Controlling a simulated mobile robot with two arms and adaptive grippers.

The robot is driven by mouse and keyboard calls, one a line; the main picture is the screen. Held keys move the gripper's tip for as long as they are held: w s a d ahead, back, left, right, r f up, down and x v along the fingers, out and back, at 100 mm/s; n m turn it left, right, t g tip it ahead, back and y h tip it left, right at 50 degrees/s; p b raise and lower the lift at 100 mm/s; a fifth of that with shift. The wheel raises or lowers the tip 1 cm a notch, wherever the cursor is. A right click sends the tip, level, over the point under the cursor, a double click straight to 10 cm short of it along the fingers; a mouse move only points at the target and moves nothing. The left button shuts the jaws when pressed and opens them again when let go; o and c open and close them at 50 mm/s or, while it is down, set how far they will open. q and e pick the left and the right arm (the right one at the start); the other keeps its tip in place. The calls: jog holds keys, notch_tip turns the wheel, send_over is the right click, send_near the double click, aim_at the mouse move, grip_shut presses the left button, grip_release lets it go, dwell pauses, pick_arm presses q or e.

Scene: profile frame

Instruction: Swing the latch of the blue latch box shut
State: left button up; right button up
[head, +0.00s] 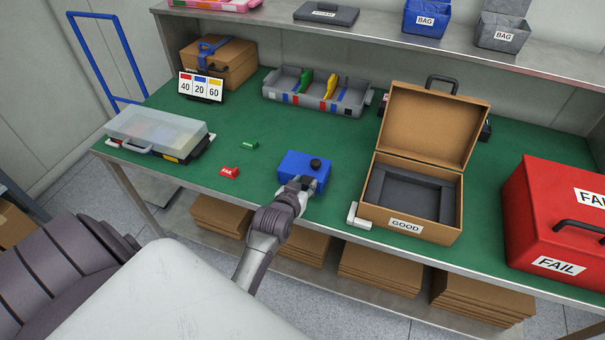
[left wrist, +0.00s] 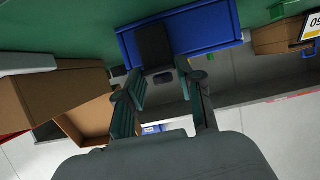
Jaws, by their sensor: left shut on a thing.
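I cannot tell the latch's exact angle. My right gripper is not in view.
An open brown case (head: 420,232) marked GOOD stands close to the right of the box, with a red FAIL case (head: 555,210) beyond. A red tag (head: 229,172) and a green tag (head: 249,145) lie to the left. A grey divided tray (head: 315,100) stands behind.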

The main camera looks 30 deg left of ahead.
pick_arm(q)
jog(key=shift+w+r+p, duration=0.2)
jog(key=shift+r+p, duration=0.2)
jog(key=shift+f+b, duration=0.3)
jog(key=shift+f, duration=0.05)
jog(key=o, duration=1.2)
jog(key=shift+c, duration=0.2)
jog(key=shift+s, duration=0.1)
jog(key=v, duration=1.1)
jog(key=shift+s+r, duration=0.25)
jog(key=shift+r, duration=0.1)
